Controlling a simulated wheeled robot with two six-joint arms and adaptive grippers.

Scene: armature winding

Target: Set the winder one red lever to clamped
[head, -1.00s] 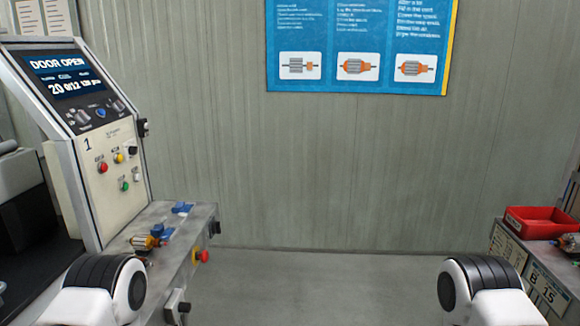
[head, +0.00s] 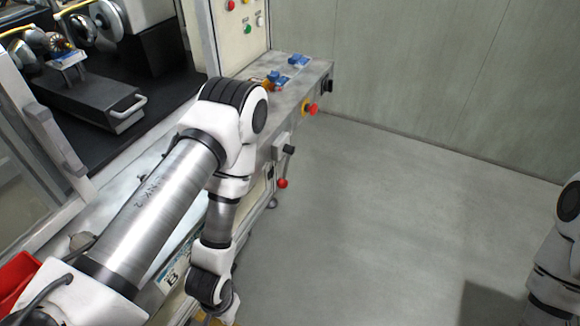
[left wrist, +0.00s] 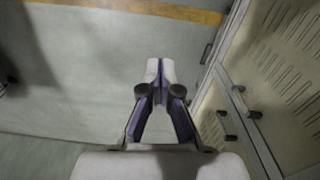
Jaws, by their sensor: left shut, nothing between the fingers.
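The winder (head: 215,45) stands at the left of the head view with its machine bed behind my left arm. A small red ball-ended lever (head: 282,183) sits low on the winder's front side, under a grey box with a black knob. I cannot tell its clamped state. My left arm reaches across the bench front and bends down, and its gripper is at or below the bottom edge of the head view. In the left wrist view the left gripper (left wrist: 159,75) is shut and empty, above the floor beside a cabinet. My right gripper is out of view.
A red and yellow stop button (head: 310,109) is on the bench end. Blue parts (head: 298,60) lie on the bench top. A red bin (head: 14,277) is at lower left. Vented cabinet doors (left wrist: 285,70) stand right of the left gripper. The floor (head: 385,200) to the right is clear.

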